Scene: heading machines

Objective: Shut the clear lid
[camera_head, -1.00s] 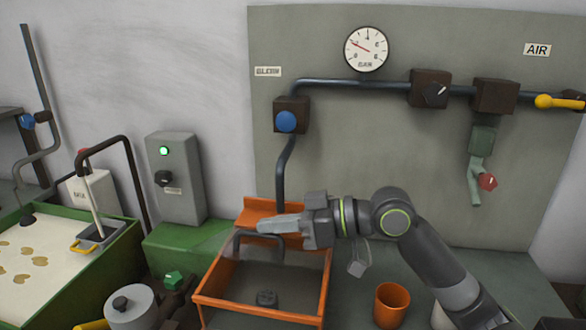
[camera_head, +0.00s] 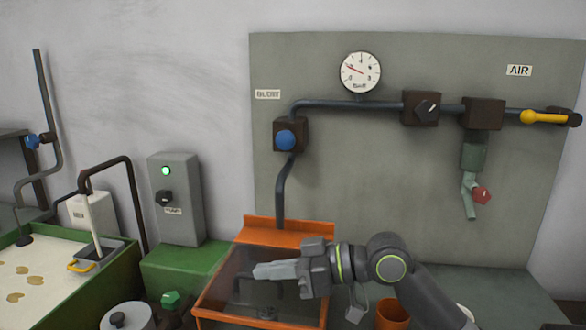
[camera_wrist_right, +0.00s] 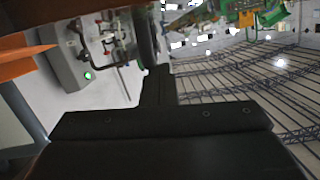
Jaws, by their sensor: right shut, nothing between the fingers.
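The clear lid (camera_head: 232,272) is a see-through smoky panel at the orange box (camera_head: 262,321), low in the middle of the head view. It seems to lie low over the box opening, but I cannot tell if it is fully flat. A dark bent pipe shows dimly through it. My right gripper (camera_head: 258,270) comes in from the right, over the lid, with its fingers shut and empty. I cannot tell whether the fingertips touch the lid. In the right wrist view the dark gripper body fills the lower part, and no lid can be made out. My left gripper is not in view.
An orange cup (camera_head: 393,314) stands right of the box, under my right arm. A grey switch box (camera_head: 176,200) with a green light stands left, near a green tank (camera_head: 112,276) of pale liquid. The grey panel (camera_head: 340,190) with a gauge (camera_head: 360,72) and pipes rises behind.

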